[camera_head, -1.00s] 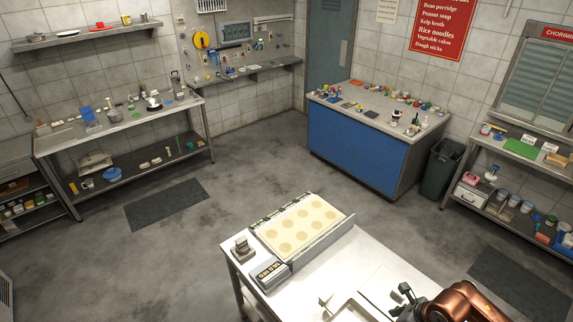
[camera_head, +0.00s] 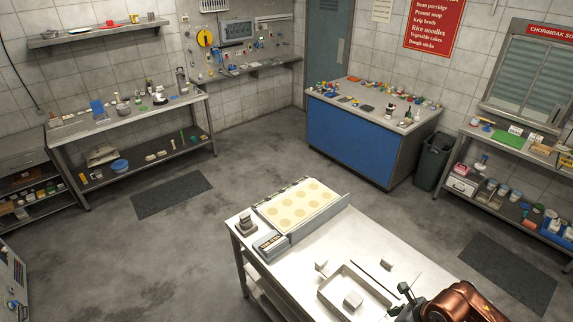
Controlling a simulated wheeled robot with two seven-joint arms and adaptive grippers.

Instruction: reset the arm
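My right arm (camera_head: 452,303) shows copper-coloured at the bottom right edge. Its dark gripper (camera_head: 403,298) is above the front part of the steel table (camera_head: 385,238). My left arm and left gripper are not in view.
On the steel table are a griddle-like unit with pale round spots (camera_head: 300,205), a scale-like box (camera_head: 270,243), a shallow tray (camera_head: 335,291) with a small block in it, and a thin rod (camera_head: 373,273). A blue counter (camera_head: 350,143) stands behind; open floor lies between.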

